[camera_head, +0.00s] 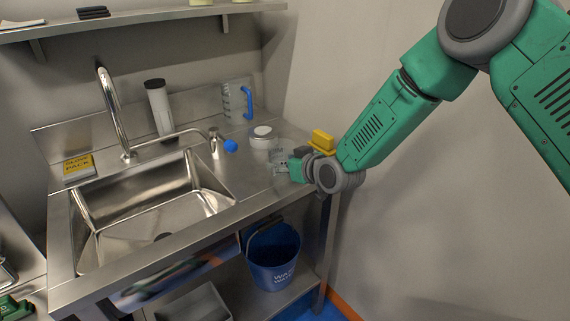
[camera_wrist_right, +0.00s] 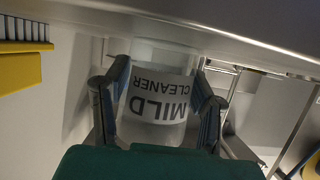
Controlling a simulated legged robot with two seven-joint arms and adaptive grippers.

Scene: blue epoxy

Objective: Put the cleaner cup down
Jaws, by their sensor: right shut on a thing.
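The cleaner cup (camera_wrist_right: 158,95) is a clear cup with a white label reading MILD CLEANER, which appears upside down in the right wrist view. My right gripper (camera_wrist_right: 160,82) is shut on it, one finger on each side. In the head view my right gripper (camera_head: 284,163) is at the right end of the steel counter, and the clear cup (camera_head: 281,160) is small and partly hidden by it. I cannot tell whether the cup's base touches the counter. My left gripper is not in view.
A white lidded container (camera_head: 262,137) stands just behind the cup. A yellow brush (camera_head: 322,140) is by the right wall. A clear jug (camera_head: 236,103) with a blue handle stands at the back. The sink (camera_head: 150,205) is left, and a blue bucket (camera_head: 273,262) is below.

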